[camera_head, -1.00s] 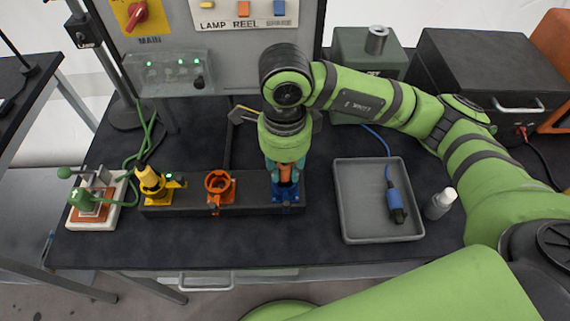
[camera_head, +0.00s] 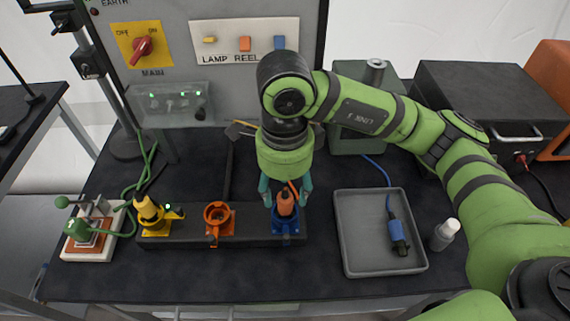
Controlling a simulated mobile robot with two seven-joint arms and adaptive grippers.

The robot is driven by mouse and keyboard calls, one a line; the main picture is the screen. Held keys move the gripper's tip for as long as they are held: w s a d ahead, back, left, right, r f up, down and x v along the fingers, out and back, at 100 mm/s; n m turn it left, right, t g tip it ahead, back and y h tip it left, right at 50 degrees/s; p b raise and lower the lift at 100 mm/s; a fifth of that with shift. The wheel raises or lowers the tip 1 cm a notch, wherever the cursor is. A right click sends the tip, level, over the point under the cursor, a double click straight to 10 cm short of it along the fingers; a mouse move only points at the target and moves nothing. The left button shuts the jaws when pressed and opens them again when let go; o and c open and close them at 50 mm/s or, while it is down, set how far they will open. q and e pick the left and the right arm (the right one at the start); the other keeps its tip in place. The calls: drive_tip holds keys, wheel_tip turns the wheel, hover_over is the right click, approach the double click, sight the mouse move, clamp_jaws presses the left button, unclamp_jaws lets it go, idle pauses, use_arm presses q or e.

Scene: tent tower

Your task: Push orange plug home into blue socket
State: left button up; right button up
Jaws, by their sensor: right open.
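The orange plug (camera_head: 285,203) stands upright in the blue socket (camera_head: 287,224), at the right end of the dark socket rail. How deep it sits is hard to tell. My right gripper (camera_head: 286,197) is above the socket, its teal fingers spread on both sides of the plug with gaps between. An orange cable (camera_head: 293,186) shows at the top of the plug, under the gripper. The orange socket (camera_head: 218,222) beside it is empty. My left gripper is not in view.
A yellow plug (camera_head: 148,210) stands in the yellow socket at left. A grey tray (camera_head: 349,258) holds a blue plug (camera_head: 396,230). A white-capped bottle (camera_head: 445,234) stands right of the tray. A green clamp device (camera_head: 88,235) is at far left. The rail's front is clear.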

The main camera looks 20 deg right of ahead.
wheel_tip(320, 180, up, 8)
drive_tip(key=shift+f, duration=0.15)
idle(0.6)
